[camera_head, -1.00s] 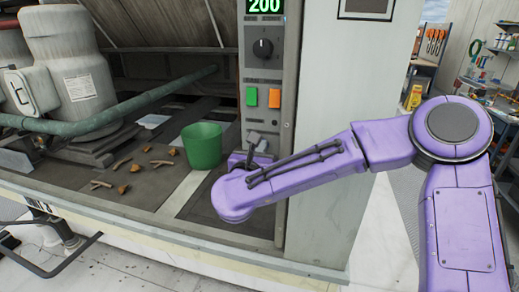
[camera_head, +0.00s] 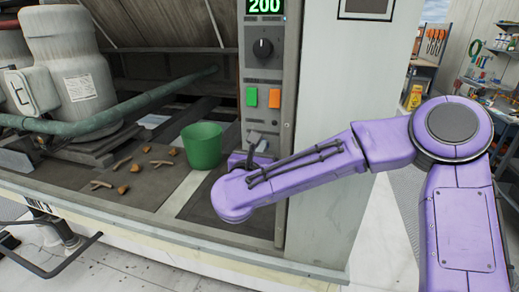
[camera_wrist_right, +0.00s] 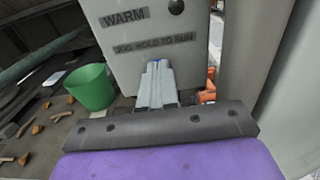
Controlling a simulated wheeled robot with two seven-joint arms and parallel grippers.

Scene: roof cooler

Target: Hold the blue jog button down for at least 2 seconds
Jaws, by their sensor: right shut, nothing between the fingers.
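The control panel (camera_head: 264,120) is a tall grey strip on the cabinet's front edge. My right gripper (camera_head: 254,138) is at its lower part, with the purple forearm reaching in from the right. The blue jog button does not show in either view; the gripper and wrist cover that part of the panel. I cannot tell whether the fingertips touch or press it. My left gripper is not in view.
Above the gripper are a green button (camera_head: 252,96), an orange button (camera_head: 274,98), a black knob (camera_head: 263,47) and a green display (camera_head: 265,5) reading 200. A green bucket (camera_head: 202,146) stands left of my wrist, near scattered brown debris (camera_head: 134,167).

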